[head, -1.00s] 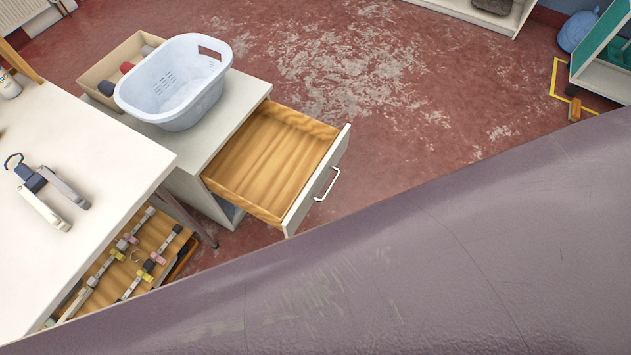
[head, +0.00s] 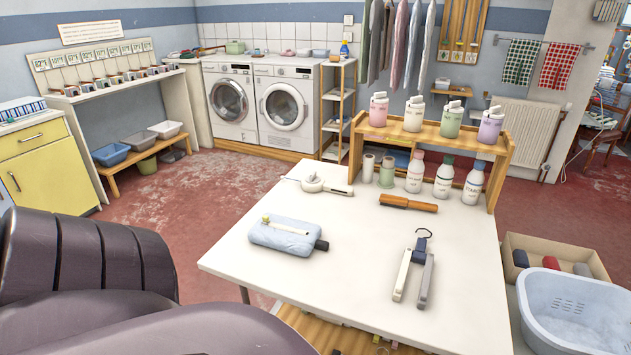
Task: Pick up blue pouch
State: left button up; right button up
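A light blue pouch (head: 280,238) lies flat on the white table (head: 355,262), near its left front edge. A pale strip with a yellowish end lies across its top, and a dark tab sticks out at its right end. Neither of my grippers is in the head view. Only large dark purple-grey parts of my own body fill the lower left, left of the table.
A wooden rack (head: 435,140) with several bottles stands at the back. A light blue basket (head: 572,315) stands at the lower right.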

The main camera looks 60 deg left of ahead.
aim_at(297, 238)
jog(key=u, duration=1.95)
jog(key=i+j+z, duration=0.3)
jog(key=j+z, duration=0.2)
jog(key=j, duration=0.35)
jog(key=i+j+z, duration=0.15)
jog(key=j+z, duration=0.35)
jog(key=j, duration=0.4)
jog(key=j+z, duration=0.5)
jog(key=j, duration=0.45)
jog(key=j+z, duration=0.45)
jog(key=j, duration=0.35)
jog(key=j+z, duration=0.4)
jog(key=j, duration=0.4)
